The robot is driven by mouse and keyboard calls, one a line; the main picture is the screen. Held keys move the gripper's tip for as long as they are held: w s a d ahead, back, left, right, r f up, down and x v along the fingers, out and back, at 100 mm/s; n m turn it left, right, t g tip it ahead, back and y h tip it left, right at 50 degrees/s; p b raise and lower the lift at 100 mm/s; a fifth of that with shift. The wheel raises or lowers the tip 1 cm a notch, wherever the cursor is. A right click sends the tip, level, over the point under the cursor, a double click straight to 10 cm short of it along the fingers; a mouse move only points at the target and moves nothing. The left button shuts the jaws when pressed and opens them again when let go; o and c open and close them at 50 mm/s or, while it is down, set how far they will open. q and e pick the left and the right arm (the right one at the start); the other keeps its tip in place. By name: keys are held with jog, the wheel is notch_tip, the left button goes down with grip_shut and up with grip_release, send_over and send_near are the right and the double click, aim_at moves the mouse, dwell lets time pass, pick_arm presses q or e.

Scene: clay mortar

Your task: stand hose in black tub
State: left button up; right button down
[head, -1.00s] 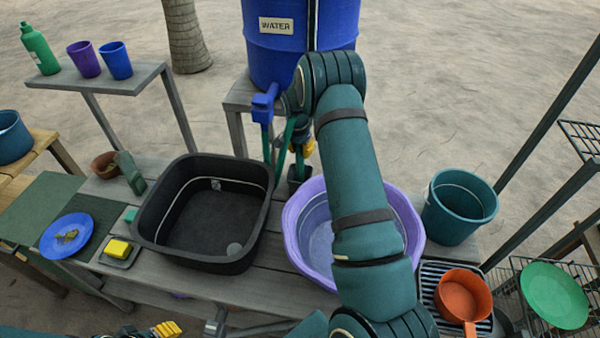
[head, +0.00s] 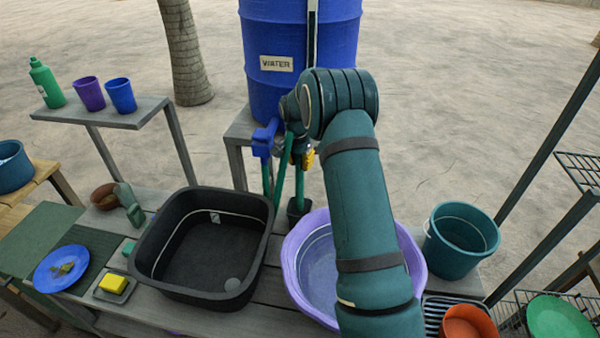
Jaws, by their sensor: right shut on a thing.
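The green hose (head: 281,174) hangs by the blue tap of the water barrel, to the right of and behind the black tub. It loops between the tap and my right gripper (head: 308,157). That gripper is mostly hidden behind my right arm; only a bit with yellow fingers shows. It is shut on the hose, though the grip itself is hard to see. The black tub (head: 180,290) stands on the slatted bench, with no hose in it. My left gripper is out of view.
A purple basin (head: 291,262) stands right of the tub, partly behind my right arm. The blue water barrel (head: 275,95) with its tap (head: 263,138) stands behind. A teal bucket (head: 461,240) is at right. A yellow sponge (head: 113,283) and blue plate (head: 62,268) lie left of the tub.

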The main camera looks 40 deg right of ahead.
notch_tip(320, 180, up, 11)
jog(key=p, duration=0.6)
jog(key=shift+p, duration=0.35)
dwell(0.6)
jog(key=shift+f, duration=0.15)
jog(key=s+a+f+t+y+b, duration=0.2)
jog(key=s+a+f+y+b, duration=0.15)
jog(key=a+y, duration=0.35)
jog(key=w+a+f+b, duration=0.2)
jog(key=a+f+b, duration=0.3)
jog(key=f, duration=0.3)
jog(key=w+a+f+h+b, duration=0.1)
jog(key=w+a+f+b, duration=0.1)
jog(key=a+f+b, duration=0.3)
jog(key=shift+a+f+b, duration=0.2)
jog(key=shift+f+b, duration=0.6)
jog(key=shift+f, duration=1.2)
